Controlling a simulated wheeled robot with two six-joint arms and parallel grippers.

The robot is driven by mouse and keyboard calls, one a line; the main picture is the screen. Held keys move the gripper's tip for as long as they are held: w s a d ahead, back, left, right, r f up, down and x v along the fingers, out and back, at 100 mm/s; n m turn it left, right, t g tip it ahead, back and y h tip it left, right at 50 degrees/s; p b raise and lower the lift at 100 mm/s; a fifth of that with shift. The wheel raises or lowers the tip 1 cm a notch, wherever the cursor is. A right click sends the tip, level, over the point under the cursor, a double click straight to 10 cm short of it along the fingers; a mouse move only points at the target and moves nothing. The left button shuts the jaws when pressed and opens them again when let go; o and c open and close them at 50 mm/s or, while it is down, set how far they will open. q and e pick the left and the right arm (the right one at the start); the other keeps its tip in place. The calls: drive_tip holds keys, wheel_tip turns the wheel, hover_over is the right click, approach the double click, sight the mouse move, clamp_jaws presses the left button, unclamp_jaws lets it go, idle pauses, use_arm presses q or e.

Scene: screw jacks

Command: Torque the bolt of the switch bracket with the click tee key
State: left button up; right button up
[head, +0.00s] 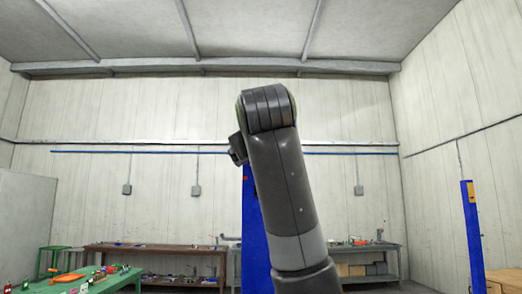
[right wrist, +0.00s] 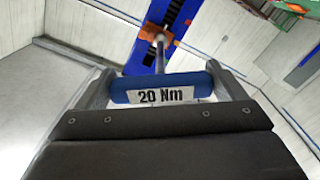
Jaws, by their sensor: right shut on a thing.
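The click tee key (right wrist: 190,80) has a blue cross handle with a white "20 Nm" label. My right gripper (right wrist: 160,86) is shut on this handle, one finger at each end. The key's grey shaft runs away from the handle to the orange-brown switch bracket (right wrist: 147,32) on a blue post. The shaft's far end meets or overlaps the bracket. The bolt is hidden there, so I cannot tell whether the key sits on it. In the head view my raised arm hides the key and the bracket. My left gripper is in neither view.
The blue post (head: 252,220) stands partly behind my arm. Another blue post (head: 474,240) with an orange part is at the right. A green table (head: 110,282) with tools is at lower left. Workbenches (head: 160,250) line the back wall.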

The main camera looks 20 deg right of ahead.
drive_tip(key=shift+s+a, duration=0.15)
drive_tip(key=shift+s, duration=0.3)
drive_tip(key=b+v, duration=0.3)
drive_tip(key=v, duration=0.2)
